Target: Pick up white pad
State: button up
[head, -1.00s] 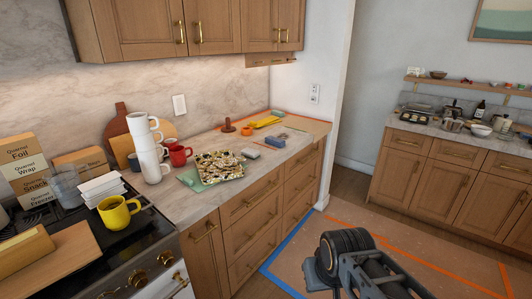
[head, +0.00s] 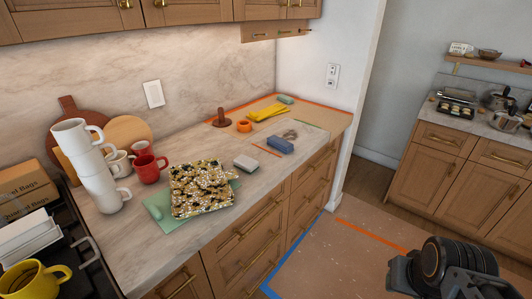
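A small white pad (head: 246,162) with a greyish edge lies flat on the marble counter in the head view. It is just right of a folded patterned cloth (head: 202,188) and apart from it. The top of the pad is uncovered. Part of my arm shows at the lower right, over the floor and well away from the counter. My gripper's fingers are not visible.
A blue block (head: 280,146), yellow cloth (head: 269,114), orange ring (head: 244,126) and brown plunger-shaped item (head: 221,118) lie behind the pad. Stacked white mugs (head: 92,165) and a red mug (head: 150,168) stand left. Upper cabinets (head: 190,10) overhang the counter.

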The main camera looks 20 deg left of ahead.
aim_at(246, 164)
jog(key=u, duration=0.15)
jog(key=i, duration=0.75)
jog(key=u, duration=1.2)
jog(key=i, duration=0.65)
jog(key=u, duration=0.75)
